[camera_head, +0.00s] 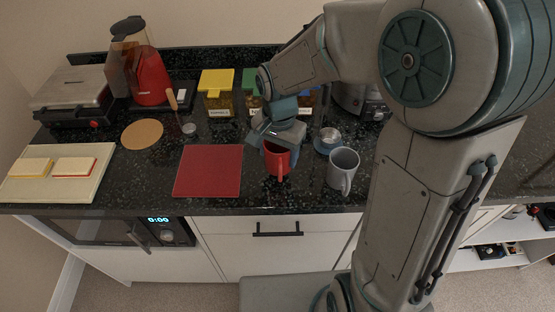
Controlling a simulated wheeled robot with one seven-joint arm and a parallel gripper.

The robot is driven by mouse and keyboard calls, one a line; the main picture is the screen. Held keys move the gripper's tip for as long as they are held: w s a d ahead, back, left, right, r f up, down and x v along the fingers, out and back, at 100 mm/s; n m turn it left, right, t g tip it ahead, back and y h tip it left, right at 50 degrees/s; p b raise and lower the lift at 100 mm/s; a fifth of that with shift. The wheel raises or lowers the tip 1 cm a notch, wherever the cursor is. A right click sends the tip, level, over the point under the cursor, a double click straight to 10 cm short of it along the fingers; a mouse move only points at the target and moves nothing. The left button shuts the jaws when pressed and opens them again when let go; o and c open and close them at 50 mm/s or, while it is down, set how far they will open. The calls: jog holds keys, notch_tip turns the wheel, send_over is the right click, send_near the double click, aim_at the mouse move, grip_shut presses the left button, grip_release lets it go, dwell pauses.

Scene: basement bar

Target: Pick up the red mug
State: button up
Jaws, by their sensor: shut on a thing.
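The red mug (279,163) stands upright near the front of the dark counter, its handle toward the front edge. My gripper (279,146) reaches down from above and is shut on the red mug at its rim. The gripper and wrist hide much of the mug's top. I cannot tell whether the mug's base touches the counter.
A grey mug (343,167) stands close on the right, with a small metal bowl (327,140) behind it. A red board (208,171) lies on the left. Jars with yellow (216,91) and green lids stand behind. The dark counter (140,182) has bare room left of the red board.

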jog(key=w+d+r+b, duration=0.1)
jog(key=w+d+r, duration=0.1)
jog(key=d+r, duration=0.5)
jog(key=d, duration=0.4)
jog(key=shift+w+d+r, duration=0.15)
